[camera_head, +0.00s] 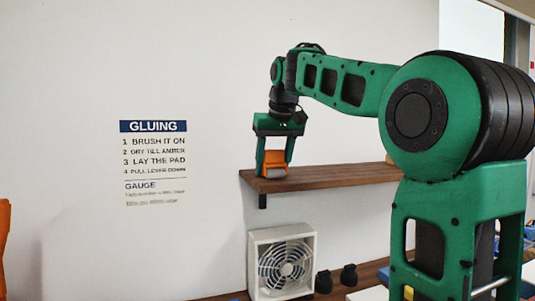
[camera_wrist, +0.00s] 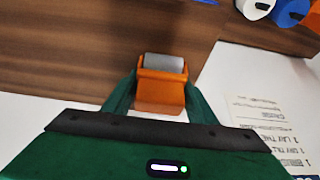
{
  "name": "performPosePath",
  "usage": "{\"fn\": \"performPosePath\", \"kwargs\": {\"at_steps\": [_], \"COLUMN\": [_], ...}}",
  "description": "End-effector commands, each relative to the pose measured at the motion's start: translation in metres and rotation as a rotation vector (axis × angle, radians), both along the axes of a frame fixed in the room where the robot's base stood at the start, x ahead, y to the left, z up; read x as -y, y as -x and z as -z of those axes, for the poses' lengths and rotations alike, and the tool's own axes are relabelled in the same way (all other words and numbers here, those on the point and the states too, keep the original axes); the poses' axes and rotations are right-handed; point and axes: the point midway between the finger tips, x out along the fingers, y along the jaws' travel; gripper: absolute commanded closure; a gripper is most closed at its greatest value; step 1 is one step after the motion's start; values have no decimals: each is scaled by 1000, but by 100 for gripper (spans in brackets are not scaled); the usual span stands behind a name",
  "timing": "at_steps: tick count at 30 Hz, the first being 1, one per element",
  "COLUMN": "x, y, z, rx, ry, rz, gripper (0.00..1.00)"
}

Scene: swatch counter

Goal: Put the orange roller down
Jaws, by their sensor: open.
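The orange roller (camera_head: 273,165) stands on the wooden wall shelf (camera_head: 340,175), near its left end. In the wrist view the orange roller (camera_wrist: 160,95) shows an orange body and a grey cylinder at its far end. My gripper (camera_head: 274,168) points down at the shelf with its green fingers on either side of the roller. In the wrist view my gripper (camera_wrist: 160,100) is open around the roller's near part. Any small gap between fingers and roller is hard to see.
A white box fan (camera_head: 282,262) stands below the shelf, with two small black objects (camera_head: 336,278) beside it. A gluing notice (camera_head: 153,160) is on the wall to the left. White and blue rolls (camera_wrist: 285,10) lie at the wrist view's top right. The shelf right of the roller is clear.

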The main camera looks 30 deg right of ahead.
Motion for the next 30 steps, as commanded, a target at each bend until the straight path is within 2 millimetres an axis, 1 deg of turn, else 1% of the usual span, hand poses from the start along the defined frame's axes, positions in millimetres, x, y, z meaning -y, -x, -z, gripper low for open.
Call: {"fn": "performPosePath", "kwargs": {"at_steps": [1,2,6,12,18,21,22,24,26,27,28,30], "x": [-2,-2,-5,-4,-5,16,18,14,8,-7,-11,-14], "y": [0,0,9,14,17,19,16,8,6,4,4,5], "z": [6,3,-22,-35,-44,-49,-50,-53,-56,-58,-59,-61], "rx": [-28,-29,-21,-18,-12,3,3,1,-1,-2,-3,-4], "ry": [-4,-4,-2,2,1,-43,-43,-45,-45,-39,-35,-28], "rz": [-6,-6,-5,3,6,157,164,151,124,76,58,37], "gripper": [30,30,30,30,30,30,30,30,30,30,30,30]}}
